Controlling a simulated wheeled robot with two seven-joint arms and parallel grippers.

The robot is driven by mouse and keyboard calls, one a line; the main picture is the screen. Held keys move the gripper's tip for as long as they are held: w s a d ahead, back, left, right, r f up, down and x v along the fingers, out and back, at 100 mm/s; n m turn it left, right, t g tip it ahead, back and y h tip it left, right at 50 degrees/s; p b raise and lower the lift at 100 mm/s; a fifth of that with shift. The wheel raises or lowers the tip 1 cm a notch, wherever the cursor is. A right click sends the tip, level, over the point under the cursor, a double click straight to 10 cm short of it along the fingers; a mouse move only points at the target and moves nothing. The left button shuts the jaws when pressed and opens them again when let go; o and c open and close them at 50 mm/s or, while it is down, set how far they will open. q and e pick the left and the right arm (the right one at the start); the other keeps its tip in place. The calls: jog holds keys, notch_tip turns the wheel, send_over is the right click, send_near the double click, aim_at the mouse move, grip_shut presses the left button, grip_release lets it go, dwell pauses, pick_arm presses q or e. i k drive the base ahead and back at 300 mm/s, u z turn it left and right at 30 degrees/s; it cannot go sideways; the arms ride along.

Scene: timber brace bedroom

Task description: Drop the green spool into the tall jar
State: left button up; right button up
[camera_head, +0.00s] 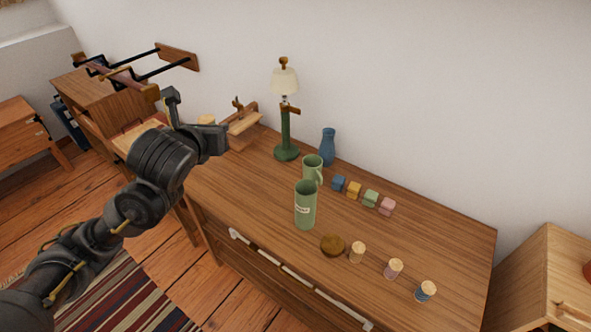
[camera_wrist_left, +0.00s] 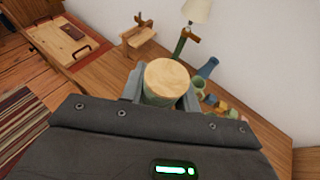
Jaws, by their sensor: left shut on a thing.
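The tall jar (camera_head: 305,210) is a green cylinder with a pale label, standing upright and open-topped on the dresser. My left gripper (camera_head: 204,126) is shut on a spool, above the dresser's left end and well to the left of the jar. The spool's round pale wooden end (camera_wrist_left: 167,77) faces up in the left wrist view, between the two fingers. My right gripper is not in view.
A green mug (camera_head: 312,170) stands just behind the jar, with a blue vase (camera_head: 327,147) and a green-based lamp (camera_head: 286,130) beyond. Several coloured cubes (camera_head: 354,190) sit to the right. A brown round object (camera_head: 332,245) and spools (camera_head: 357,252) line the front.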

aim_at(308, 223)
jog(key=u, duration=1.45)
jog(key=k, duration=1.15)
jog(key=z, duration=1.9)
